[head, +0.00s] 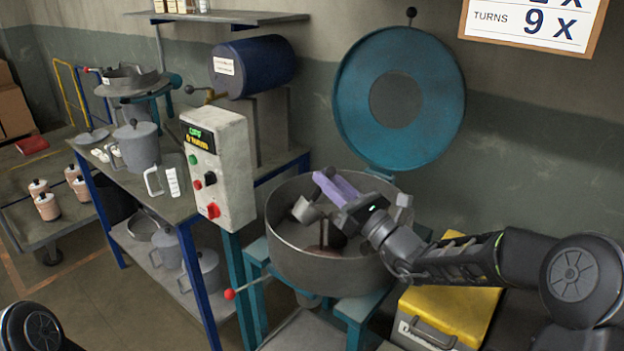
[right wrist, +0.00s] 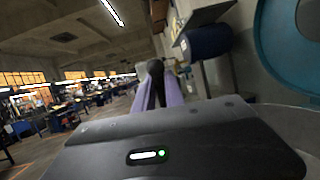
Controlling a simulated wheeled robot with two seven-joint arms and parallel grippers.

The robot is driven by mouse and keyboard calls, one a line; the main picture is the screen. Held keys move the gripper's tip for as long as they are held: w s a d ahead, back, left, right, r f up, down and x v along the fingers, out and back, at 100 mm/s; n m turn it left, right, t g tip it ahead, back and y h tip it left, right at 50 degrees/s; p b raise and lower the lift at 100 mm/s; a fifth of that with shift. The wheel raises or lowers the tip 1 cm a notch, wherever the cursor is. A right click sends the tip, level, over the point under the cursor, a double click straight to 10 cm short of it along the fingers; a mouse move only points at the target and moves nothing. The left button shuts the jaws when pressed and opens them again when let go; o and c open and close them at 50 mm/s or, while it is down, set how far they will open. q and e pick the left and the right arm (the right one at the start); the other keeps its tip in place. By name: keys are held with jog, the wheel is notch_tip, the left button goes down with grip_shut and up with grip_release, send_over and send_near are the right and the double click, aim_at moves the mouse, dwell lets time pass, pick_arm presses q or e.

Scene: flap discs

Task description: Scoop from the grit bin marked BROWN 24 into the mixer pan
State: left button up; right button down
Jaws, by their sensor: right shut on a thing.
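The mixer pan (head: 290,250) is a round grey metal tub on a teal stand, with some dark brown material visible inside. My right gripper (head: 328,182), with purple fingers, is over the pan. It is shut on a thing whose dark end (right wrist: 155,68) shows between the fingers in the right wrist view. A grey metal piece (head: 306,210) below the fingertips inside the pan may be the scoop; I cannot tell whether it is the held thing. No bin with a readable BROWN 24 mark shows. My left gripper is out of view; only part of that arm shows.
A teal round lid (head: 440,90) stands raised behind the pan. A control box (head: 220,165) and a red-knobbed lever (head: 230,294) are left of it. A yellow-lidded case (head: 455,300) is at lower right. A bench (head: 185,208) holds grey jugs.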

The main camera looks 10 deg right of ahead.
jog(key=w+d+f+m+t+h+p, duration=0.1)
jog(key=d+m+t+h+p, duration=0.1)
jog(key=d+m, duration=0.3)
jog(key=w+d+f+m+t+h+p, duration=0.1)
jog(key=d+m+h, duration=0.4)
jog(key=m, duration=0.5)
jog(key=shift+w+d+f+t+p, duration=0.4)
jog(key=shift+w+f+p, duration=0.15)
jog(key=shift+w+p, duration=0.1)
